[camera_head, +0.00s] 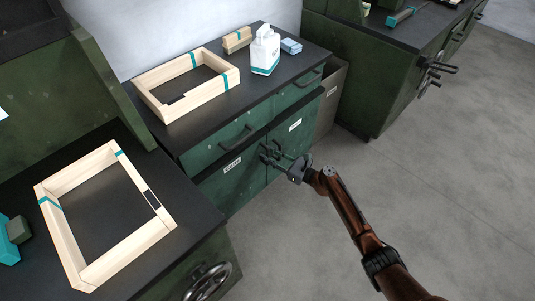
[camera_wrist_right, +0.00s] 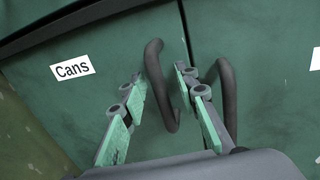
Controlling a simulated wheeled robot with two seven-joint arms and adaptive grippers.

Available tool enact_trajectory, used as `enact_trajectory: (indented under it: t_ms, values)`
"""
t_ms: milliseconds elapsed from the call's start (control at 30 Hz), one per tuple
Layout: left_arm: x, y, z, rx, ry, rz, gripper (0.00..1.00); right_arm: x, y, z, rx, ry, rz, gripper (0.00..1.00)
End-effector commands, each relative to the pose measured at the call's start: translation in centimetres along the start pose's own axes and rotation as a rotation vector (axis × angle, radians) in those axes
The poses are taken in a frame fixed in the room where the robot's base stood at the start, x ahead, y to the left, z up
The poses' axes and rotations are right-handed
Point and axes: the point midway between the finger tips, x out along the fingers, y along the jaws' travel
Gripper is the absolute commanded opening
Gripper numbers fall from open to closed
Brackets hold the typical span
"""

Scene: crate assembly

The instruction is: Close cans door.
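The cans door (camera_head: 225,184) is the left green door of the cabinet under the far counter. In the right wrist view its white label (camera_wrist_right: 72,69) reads "Cans". The door looks flush or nearly so with the door beside it; I cannot tell if a small gap is left. Its dark bent handle (camera_wrist_right: 160,85) stands between the two fingers of my right gripper (camera_wrist_right: 160,92). The fingers are apart, around the handle, not visibly clamped on it. In the head view my right gripper (camera_head: 279,160) is at the handles. My left gripper is not in view.
The neighbouring door (camera_head: 294,137) has its own handle (camera_wrist_right: 227,95) just right of my right finger. Drawers are above. Wooden frames lie on the far counter (camera_head: 190,137) and the near table (camera_head: 200,215). A white carton (camera_head: 264,53) stands on the counter. The floor (camera_head: 420,160) at right is clear.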

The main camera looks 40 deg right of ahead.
Motion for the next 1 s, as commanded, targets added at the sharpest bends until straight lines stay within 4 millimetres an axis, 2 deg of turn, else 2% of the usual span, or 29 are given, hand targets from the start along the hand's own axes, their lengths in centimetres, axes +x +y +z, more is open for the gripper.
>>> enact_trajectory:
  t_ms: [300,500,700,1000]
  values:
    - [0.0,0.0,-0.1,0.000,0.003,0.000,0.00,-6.5,0.0,-0.1,-0.001,0.003,-0.002,0.28]
    - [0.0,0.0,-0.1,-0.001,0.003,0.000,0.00,-9.7,-0.1,-0.1,0.001,0.002,-0.002,0.28]
    - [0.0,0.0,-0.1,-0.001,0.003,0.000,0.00,-11.0,-0.1,-0.1,0.001,0.002,-0.003,0.28]
    - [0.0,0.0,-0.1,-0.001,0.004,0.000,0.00,-11.1,-0.1,-0.1,0.000,0.001,-0.003,0.28]
